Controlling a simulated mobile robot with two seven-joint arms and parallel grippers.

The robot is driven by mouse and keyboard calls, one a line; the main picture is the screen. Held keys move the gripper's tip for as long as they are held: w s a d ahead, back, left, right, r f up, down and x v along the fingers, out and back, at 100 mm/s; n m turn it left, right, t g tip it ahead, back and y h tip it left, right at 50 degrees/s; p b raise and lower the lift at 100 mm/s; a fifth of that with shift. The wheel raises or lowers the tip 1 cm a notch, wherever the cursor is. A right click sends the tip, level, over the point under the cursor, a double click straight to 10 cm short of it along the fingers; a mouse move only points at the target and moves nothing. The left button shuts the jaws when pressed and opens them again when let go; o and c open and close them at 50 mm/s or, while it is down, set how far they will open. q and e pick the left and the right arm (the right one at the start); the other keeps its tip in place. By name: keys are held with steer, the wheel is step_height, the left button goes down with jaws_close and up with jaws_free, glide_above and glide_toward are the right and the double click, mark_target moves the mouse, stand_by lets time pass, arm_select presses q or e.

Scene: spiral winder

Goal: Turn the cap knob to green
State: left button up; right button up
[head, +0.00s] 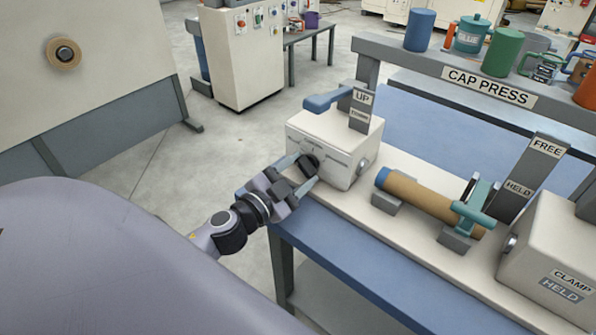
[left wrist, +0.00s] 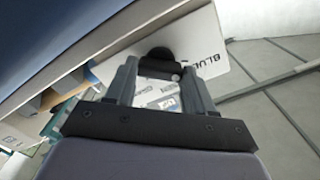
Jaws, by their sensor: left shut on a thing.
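The cap knob (left wrist: 160,66) is a dark round knob on the front face of the white press box (head: 340,140). In the head view it is mostly behind my left gripper (head: 305,170). My left gripper is shut on the knob, one finger on each side of it, and it also shows in the left wrist view (left wrist: 158,75). The lettering around the knob is too small to read in the head view. In the left wrist view the word BLUE shows beside the knob, partly cut off. My right gripper is not in view.
A brown tube with a blue end (head: 425,198) lies in a teal clamp (head: 473,205) on the bench. The white clamp box (head: 550,255) reads HELD. A blue lever (head: 328,101) sits beside the UP sign (head: 361,105). Cups stand on the shelf behind.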

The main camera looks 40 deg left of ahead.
arm_select(q)
steer(key=m, duration=0.5)
steer(key=shift+m+p, duration=0.4)
steer(key=shift+m, duration=2.1)
steer(key=o, duration=1)
steer(key=shift+o, duration=0.2)
steer(key=s, duration=0.2)
steer(key=s+b, duration=0.1)
steer(key=s, duration=0.2)
steer(key=shift+s+a+f, duration=0.15)
steer(key=shift+s, duration=0.1)
steer(key=shift+s+a+b, duration=0.1)
steer(key=shift+s+b, duration=0.25)
steer(key=shift+s, duration=0.45)
